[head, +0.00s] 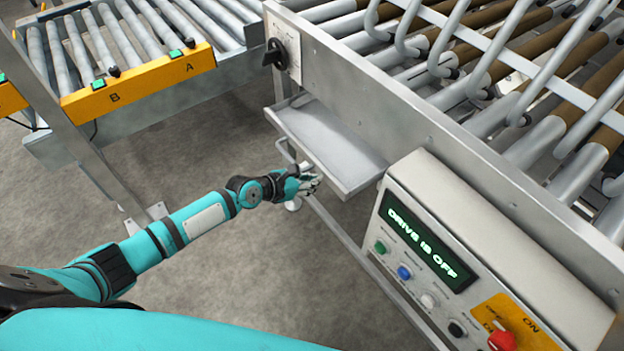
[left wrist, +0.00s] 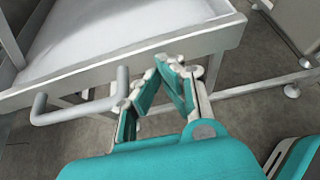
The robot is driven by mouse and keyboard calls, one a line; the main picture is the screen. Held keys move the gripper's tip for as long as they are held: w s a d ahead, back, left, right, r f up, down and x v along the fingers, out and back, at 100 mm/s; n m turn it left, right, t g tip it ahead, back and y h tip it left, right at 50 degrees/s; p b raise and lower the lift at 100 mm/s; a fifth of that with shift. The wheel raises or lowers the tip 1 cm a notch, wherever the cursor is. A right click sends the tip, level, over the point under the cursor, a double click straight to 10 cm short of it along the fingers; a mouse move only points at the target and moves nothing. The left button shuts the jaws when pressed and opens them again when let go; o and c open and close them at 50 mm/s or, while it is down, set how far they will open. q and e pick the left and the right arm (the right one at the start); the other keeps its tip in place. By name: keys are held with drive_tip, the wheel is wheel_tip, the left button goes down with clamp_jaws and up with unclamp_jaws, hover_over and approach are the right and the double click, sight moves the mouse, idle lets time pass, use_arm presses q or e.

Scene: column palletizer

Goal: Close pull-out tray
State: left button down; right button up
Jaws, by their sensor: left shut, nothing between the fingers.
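The grey pull-out tray (head: 325,148) sticks out from under the conveyor frame, and its inside looks empty. A bar handle (head: 284,150) is on its front. My left gripper (head: 312,182) is at the tray's front, shut and empty. In the left wrist view the tray (left wrist: 110,25) fills the upper left, and its handle (left wrist: 80,108) is just left of the fingers. The left gripper (left wrist: 172,65) has its fingertips together near the tray's front wall; I cannot tell whether they touch it. My right gripper is not in view.
A control panel (head: 445,255) reading "DRIVE IS OFF" stands right of the tray. The roller conveyor frame (head: 400,110) is above and behind it. A second conveyor with a yellow strip (head: 140,82) is at upper left. The floor (head: 200,130) between them is clear.

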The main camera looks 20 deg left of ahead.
sight(350, 161)
use_arm(q)
drive_tip(key=w+d, duration=0.4)
drive_tip(key=w, duration=0.1)
drive_tip(key=w+d, duration=0.2)
drive_tip(key=shift+w+p, duration=0.35)
drive_tip(key=shift+r, duration=0.2)
drive_tip(key=shift+w+d, duration=0.1)
